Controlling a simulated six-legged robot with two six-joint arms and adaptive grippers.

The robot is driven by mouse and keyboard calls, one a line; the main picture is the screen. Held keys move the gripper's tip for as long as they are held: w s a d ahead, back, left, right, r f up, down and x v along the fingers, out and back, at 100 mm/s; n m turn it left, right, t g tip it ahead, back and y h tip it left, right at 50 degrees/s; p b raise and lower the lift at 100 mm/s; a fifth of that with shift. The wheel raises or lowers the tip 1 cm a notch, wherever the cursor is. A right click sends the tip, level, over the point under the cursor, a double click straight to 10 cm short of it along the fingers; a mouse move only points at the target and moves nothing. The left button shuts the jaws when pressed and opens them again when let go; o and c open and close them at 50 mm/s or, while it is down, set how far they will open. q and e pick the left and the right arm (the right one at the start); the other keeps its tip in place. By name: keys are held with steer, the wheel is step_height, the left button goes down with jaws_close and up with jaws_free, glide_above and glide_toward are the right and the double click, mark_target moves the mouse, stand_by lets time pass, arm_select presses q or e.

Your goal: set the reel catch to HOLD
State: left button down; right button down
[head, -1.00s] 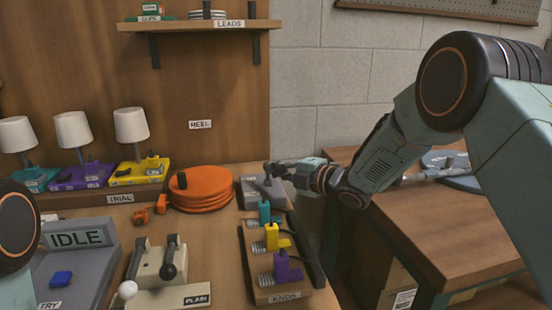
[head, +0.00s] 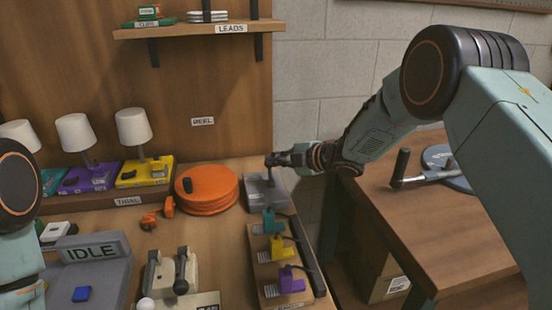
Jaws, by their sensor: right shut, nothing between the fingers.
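The orange reel (head: 207,197) lies flat on the bench under the REEL label (head: 202,122), with a dark knob on top. To its right is a grey box (head: 257,194) with a small upright lever (head: 270,176), which appears to be the reel catch. Its markings are too small to read, so I cannot tell its setting. My right gripper (head: 274,160) is shut and empty at the top of this lever. I cannot tell whether it touches. My left arm shows at the left edge, but its gripper is out of view.
A rack (head: 264,288) with teal, yellow and purple parts stands in front of the catch. Several lamps stand at the left. A grey IDLE unit (head: 112,272) and a two-lever block (head: 192,298) are in front. A crank (head: 402,168) stands on the right table.

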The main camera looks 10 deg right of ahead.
steer(key=shift+w, duration=0.9)
steer(key=shift+w, duration=0.3)
steer(key=shift+r, duration=0.15)
